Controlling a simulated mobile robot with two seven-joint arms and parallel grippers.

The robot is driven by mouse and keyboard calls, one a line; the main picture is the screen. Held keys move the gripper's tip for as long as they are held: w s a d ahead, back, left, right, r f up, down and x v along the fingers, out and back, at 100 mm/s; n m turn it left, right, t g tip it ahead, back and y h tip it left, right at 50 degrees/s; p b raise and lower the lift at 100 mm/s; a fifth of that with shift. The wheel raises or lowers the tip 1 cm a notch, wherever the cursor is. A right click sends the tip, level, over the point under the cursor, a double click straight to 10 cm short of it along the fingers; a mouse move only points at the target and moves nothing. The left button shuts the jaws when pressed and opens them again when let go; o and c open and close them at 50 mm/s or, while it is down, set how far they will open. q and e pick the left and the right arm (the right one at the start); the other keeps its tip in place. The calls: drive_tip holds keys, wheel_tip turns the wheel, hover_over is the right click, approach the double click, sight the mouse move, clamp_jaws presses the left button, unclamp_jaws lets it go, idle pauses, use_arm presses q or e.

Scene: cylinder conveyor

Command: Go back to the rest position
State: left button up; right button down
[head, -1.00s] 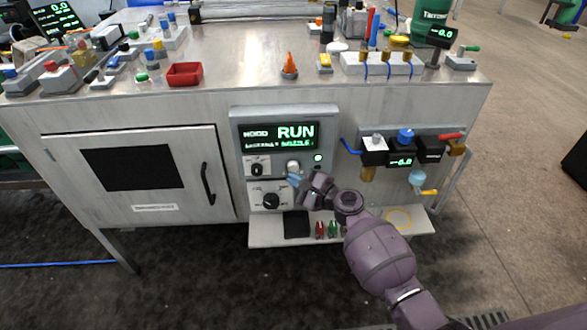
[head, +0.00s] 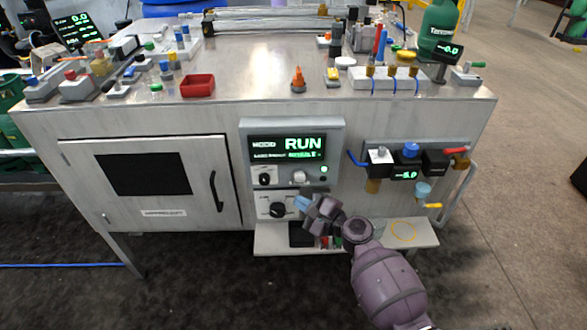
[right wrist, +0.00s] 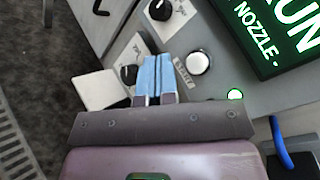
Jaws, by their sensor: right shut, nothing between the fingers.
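My right gripper (head: 301,203) is in front of the control panel, just below the white round button (head: 299,177) in the head view. In the right wrist view its blue fingertips (right wrist: 157,75) are together with nothing between them. There the white start button (right wrist: 198,63) is right beside the fingertips, and I cannot tell how wide the gap to it is. The panel's display (head: 288,148) reads RUN. A green light (head: 323,169) glows to the right of the button. My left gripper is in neither view.
Black knobs (head: 265,179) are close to the gripper. A small shelf (head: 272,240) juts out under the panel, partly hidden by my arm. A valve block (head: 407,160) with red and yellow handles is to the right. The floor (head: 500,190) at far right is clear.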

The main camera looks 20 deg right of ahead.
use_arm(q)
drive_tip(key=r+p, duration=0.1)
drive_tip(key=p, duration=0.1)
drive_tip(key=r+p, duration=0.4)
drive_tip(key=p, duration=0.1)
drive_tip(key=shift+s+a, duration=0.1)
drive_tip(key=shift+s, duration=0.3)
use_arm(e)
drive_tip(key=s+d+n+g+h, duration=0.2)
drive_tip(key=s+n, duration=0.8)
drive_tip(key=s, duration=0.7)
drive_tip(key=s+d+f+n+g+h, duration=0.1)
drive_tip(key=s+d+n+h, duration=0.4)
drive_tip(key=s+n, duration=0.6)
drive_tip(key=s+h, duration=0.1)
drive_tip(key=s, duration=0.6)
drive_tip(key=shift+s+d+g+h, duration=0.3)
drive_tip(key=shift+g, duration=0.1)
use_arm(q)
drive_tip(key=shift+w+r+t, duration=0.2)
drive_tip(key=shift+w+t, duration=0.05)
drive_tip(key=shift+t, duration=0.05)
use_arm(e)
drive_tip(key=shift+f, duration=0.1)
